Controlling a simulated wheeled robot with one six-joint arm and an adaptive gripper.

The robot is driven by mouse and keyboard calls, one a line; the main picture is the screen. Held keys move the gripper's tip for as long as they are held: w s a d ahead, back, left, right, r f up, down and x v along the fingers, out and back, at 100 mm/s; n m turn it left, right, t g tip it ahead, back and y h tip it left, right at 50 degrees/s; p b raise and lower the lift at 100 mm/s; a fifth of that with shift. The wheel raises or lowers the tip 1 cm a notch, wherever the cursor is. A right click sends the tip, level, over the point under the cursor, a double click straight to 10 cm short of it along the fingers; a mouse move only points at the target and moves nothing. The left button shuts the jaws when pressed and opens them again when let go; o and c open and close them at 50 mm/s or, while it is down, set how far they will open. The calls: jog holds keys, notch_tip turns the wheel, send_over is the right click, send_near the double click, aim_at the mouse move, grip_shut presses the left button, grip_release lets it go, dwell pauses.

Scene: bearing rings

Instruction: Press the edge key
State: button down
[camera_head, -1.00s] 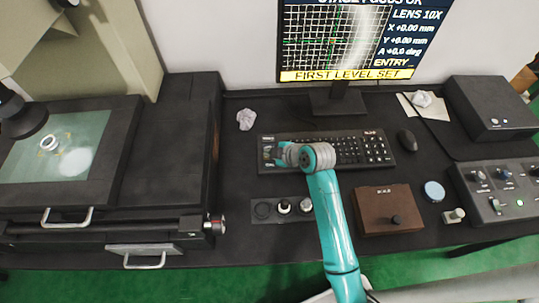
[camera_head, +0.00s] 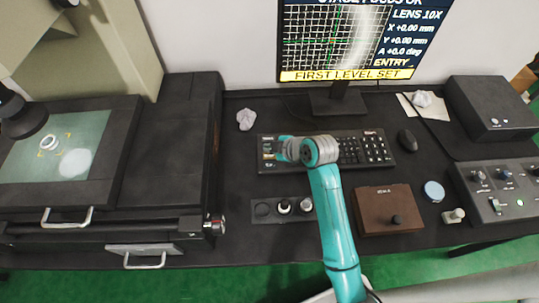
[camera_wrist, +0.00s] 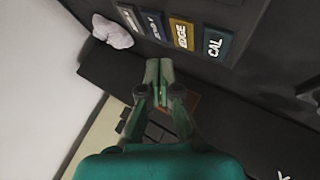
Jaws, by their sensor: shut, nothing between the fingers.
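My gripper (camera_wrist: 158,64) is shut and empty. Its fingertips are just below and left of the edge key in that view; whether they touch the panel I cannot tell. In the head view the black keyboard (camera_head: 350,150) lies on the desk below the monitor. My gripper (camera_head: 281,152) is over its left part, beside the coloured key column, and my arm hides some keys.
A crumpled pale lump (camera_head: 245,119) lies behind the keyboard's left end. Knobs (camera_head: 284,207) and a brown box (camera_head: 390,209) stand in front. A mouse (camera_head: 407,140) is to the right. The monitor (camera_head: 362,40) reads FIRST LEVEL SET.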

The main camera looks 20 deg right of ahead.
aim_at(271, 157)
jog(key=shift+r, duration=1.7)
